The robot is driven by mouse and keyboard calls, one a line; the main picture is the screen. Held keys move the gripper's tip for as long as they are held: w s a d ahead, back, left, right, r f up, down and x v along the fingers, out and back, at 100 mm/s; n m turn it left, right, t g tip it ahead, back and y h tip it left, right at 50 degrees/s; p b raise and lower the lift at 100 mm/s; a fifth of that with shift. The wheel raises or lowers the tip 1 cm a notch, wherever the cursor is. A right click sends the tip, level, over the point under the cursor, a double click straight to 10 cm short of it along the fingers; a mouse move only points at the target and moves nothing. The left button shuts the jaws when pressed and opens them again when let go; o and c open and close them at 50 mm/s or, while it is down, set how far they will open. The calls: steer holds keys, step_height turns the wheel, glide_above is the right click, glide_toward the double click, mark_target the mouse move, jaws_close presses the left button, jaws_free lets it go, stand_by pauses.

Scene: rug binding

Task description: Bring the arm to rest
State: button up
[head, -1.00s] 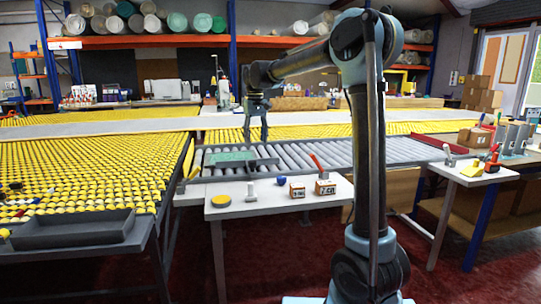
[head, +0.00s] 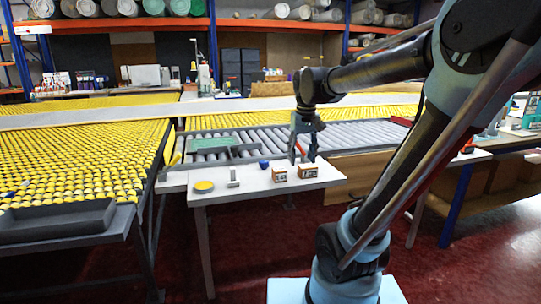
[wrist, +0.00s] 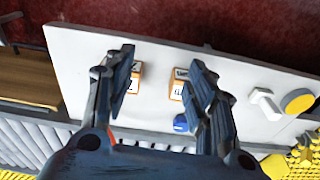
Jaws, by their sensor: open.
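My gripper (head: 303,158) is open and empty, pointing down above the white side table (head: 240,187), close over its back right part. In the wrist view the two fingers (wrist: 162,60) are spread wide with nothing between them. Two small labelled orange-and-white boxes stand on the table: one at left (head: 280,174), one at right (head: 308,171). They show beyond the fingers in the wrist view, partly covered by them. My arm reaches in from the right side of the head view.
A blue object (head: 264,164), a white piece (head: 233,177) and a yellow disc (head: 204,187) also stand on the table. Behind lies a grey roller bed (head: 367,134) with a green tray (head: 211,146). A yellow-wheeled bed (head: 70,165) fills the left. Red floor in front is clear.

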steer(key=s+d+f+m, duration=0.1)
steer(key=s+d+f, duration=0.3)
steer(key=s+f, duration=0.4)
steer(key=s+d+f+m, duration=0.1)
steer(key=s+d+f, duration=0.3)
steer(key=s+f, duration=0.4)
steer(key=shift+f+m+t, duration=0.15)
steer(key=shift+m+t, duration=0.15)
steer(key=shift+t, duration=0.1)
steer(key=shift+d, duration=0.1)
steer(key=shift+w+f, duration=0.2)
steer(key=shift+w, duration=0.2)
steer(key=shift+o, duration=0.4)
stand_by(0.7)
